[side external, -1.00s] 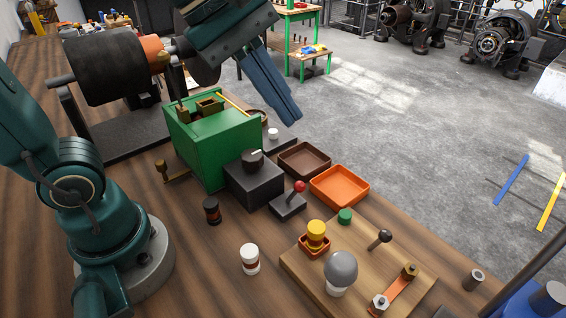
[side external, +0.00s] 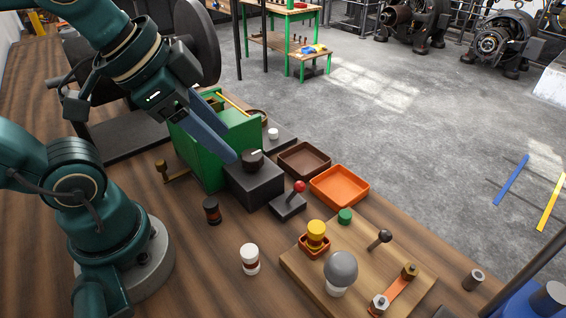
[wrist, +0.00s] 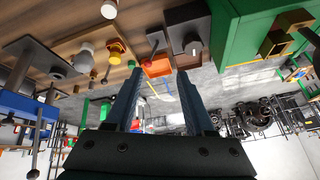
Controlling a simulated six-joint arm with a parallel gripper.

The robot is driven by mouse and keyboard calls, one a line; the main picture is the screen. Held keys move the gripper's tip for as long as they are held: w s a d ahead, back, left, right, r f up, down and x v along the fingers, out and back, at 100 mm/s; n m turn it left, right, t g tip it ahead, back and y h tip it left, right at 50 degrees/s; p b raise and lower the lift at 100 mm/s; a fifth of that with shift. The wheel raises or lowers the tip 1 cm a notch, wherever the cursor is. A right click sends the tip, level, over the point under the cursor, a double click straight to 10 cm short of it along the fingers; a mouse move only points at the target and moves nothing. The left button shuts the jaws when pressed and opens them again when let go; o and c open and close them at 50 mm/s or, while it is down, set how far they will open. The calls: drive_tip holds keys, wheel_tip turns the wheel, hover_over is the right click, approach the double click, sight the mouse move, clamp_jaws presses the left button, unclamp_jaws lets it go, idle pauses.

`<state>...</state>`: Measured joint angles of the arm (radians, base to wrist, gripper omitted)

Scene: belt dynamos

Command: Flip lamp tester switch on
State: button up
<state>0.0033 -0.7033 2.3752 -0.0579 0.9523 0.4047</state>
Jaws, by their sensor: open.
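The lamp tester appears to be the wooden board (side external: 300,266) at the lower right of the side view. It carries a round grey bulb (side external: 341,268), a yellow knob (side external: 316,230) in a small orange tray, a lever with a dark ball (side external: 381,238) and a copper strip (side external: 396,292) between two terminals. I cannot tell for sure which part is the switch. My gripper (side external: 227,142) is open and empty, in front of the green box and near the dark knob box. In the wrist view my gripper (wrist: 158,74) shows two spread fingers; the bulb (wrist: 84,58) is at upper left.
A white-capped jar (side external: 250,260) stands left of the board.

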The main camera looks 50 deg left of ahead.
drive_tip(key=w+d+r+m+g+h, duration=0.1)
drive_tip(key=w+d+r+m+h, duration=0.1)
drive_tip(key=w+d+r+m, duration=0.4)
drive_tip(key=m+g+h, duration=0.2)
drive_tip(key=m+g, duration=0.2)
drive_tip(key=m, duration=0.7)
hover_over(385, 231)
drive_tip(key=w+a, duration=0.1)
drive_tip(key=a, duration=0.3)
wheel_tip(385, 231, down, 10)
drive_tip(key=d+f, duration=0.1)
drive_tip(key=f, duration=0.2)
drive_tip(key=d+f+g, duration=0.1)
drive_tip(key=f, duration=0.2)
drive_tip(key=s+d+f+g, duration=0.1)
drive_tip(key=d+f, duration=0.1)
drive_tip(key=f, duration=0.1)
drive_tip(key=shift+d+f, duration=0.15)
drive_tip(key=shift+f, duration=0.3)
clamp_jaws()
